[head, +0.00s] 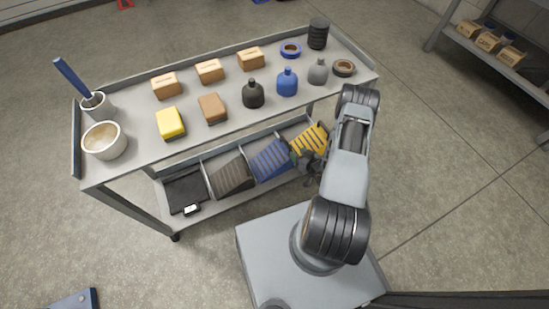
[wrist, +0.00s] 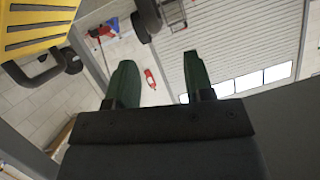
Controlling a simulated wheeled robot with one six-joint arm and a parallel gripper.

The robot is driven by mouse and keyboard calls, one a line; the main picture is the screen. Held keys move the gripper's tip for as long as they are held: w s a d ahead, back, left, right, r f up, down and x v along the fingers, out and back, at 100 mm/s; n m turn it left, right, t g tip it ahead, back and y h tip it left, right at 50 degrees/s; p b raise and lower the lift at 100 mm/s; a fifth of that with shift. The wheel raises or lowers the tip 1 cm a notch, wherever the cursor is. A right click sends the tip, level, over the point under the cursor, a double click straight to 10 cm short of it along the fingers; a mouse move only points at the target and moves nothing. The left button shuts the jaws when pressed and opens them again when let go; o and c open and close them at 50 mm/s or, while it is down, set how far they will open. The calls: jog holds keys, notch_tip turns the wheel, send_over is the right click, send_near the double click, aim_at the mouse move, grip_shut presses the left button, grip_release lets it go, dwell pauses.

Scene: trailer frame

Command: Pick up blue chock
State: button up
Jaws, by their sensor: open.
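The blue chock (head: 271,160) is a ribbed wedge in a compartment of the lower shelf, between a dark grey chock (head: 230,174) on its left and a yellow chock (head: 310,141) on its right. My gripper (head: 307,164) is by the lower shelf, close in front of the yellow chock and to the right of the blue one. In the wrist view my gripper (wrist: 160,78) has its two green fingers apart with nothing between them. The yellow chock (wrist: 32,25) shows at the top left there. The blue chock is not clearly seen in the wrist view.
The cart's upper shelf (head: 140,140) overhangs the lower shelf and holds bottles, boxes, tape rolls, a yellow sponge-like block and a tub. A black case (head: 184,192) lies at the lower shelf's left end. Thin dividers separate the compartments.

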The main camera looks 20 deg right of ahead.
aim_at(287, 143)
jog(key=x, duration=0.2)
jog(key=b+x, duration=0.1)
jog(key=x, duration=0.1)
jog(key=shift+w+d+f, duration=0.15)
jog(key=shift+w+f, duration=0.05)
jog(key=shift+w, duration=0.2)
jog(key=shift+b+x, duration=1.5)
jog(key=shift+x, duration=0.9)
jog(key=shift+w+f, duration=0.1)
jog(key=shift+w, duration=0.15)
jog(key=shift+c, duration=0.5)
grip_shut()
